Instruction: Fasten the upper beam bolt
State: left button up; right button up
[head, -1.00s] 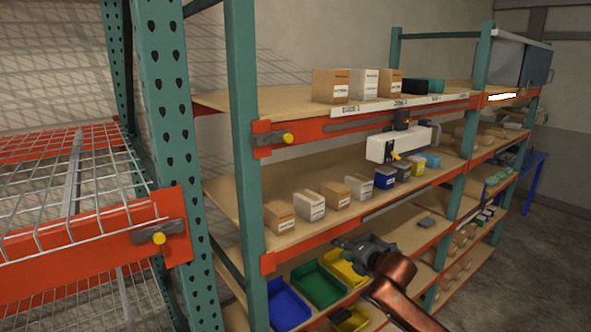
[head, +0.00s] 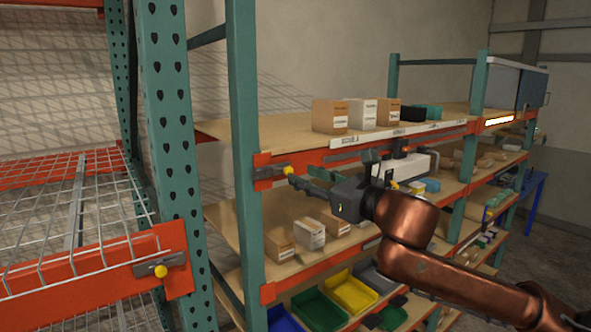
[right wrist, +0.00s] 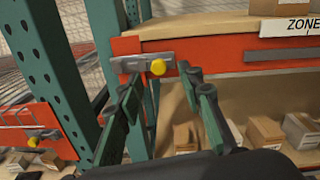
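The upper beam bolt (head: 288,170) has a yellow head on a grey latch plate (head: 267,172) at the left end of the orange upper shelf beam. It also shows in the right wrist view (right wrist: 158,67), just beyond the fingertips and roughly between them. My right gripper (head: 304,178) is open and empty, its dark green fingers pointing left toward the bolt. In the right wrist view the fingers (right wrist: 163,86) are spread apart; I cannot tell whether either touches the bolt. My left gripper is not in view.
A second yellow bolt (head: 161,271) sits on the left rack's orange beam (head: 90,277). A green upright (head: 245,160) stands left of the upper bolt. A white box-shaped unit (head: 396,169) is mounted behind my right gripper. Cartons (head: 330,116) stand on the upper shelf.

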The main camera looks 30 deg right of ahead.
aim_at(290, 172)
jog(key=shift+w+a+f+p, duration=0.15)
jog(key=shift+w+p, duration=0.15)
jog(key=shift+w, duration=1.45)
jog(key=shift+w+a, duration=0.15)
jog(key=shift+w, duration=0.2)
jog(key=shift+c, duration=0.3)
grip_shut()
